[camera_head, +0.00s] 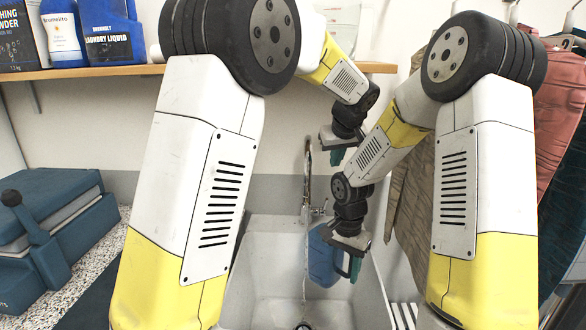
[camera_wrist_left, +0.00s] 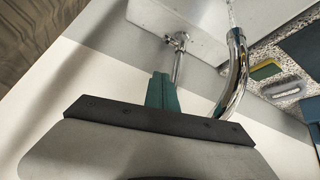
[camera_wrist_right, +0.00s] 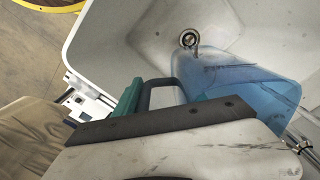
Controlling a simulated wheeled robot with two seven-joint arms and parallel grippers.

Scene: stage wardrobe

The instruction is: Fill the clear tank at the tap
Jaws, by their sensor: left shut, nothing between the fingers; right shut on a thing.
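The clear tank (camera_head: 321,262) is blue-tinted and tilted in the sink; it also shows in the right wrist view (camera_wrist_right: 250,82). My right gripper (camera_head: 354,266) is shut on its dark handle (camera_wrist_right: 150,88). The chrome tap (camera_head: 307,172) rises behind the sink, and its lever (camera_head: 320,210) is on the right side. A thin water stream (camera_head: 305,270) falls from the spout, close to the tank's left edge; I cannot tell whether it enters the tank. My left gripper (camera_head: 338,157) is shut and empty, above and right of the lever. The left wrist view shows the curved spout (camera_wrist_left: 236,75).
The grey sink (camera_head: 258,262) has a drain (camera_head: 303,325) at the bottom. A shelf (camera_head: 120,71) with detergent bottles (camera_head: 108,35) runs above. A blue press-like device (camera_head: 50,235) stands on the speckled counter at left. Clothes (camera_head: 425,160) hang at right, close to both arms.

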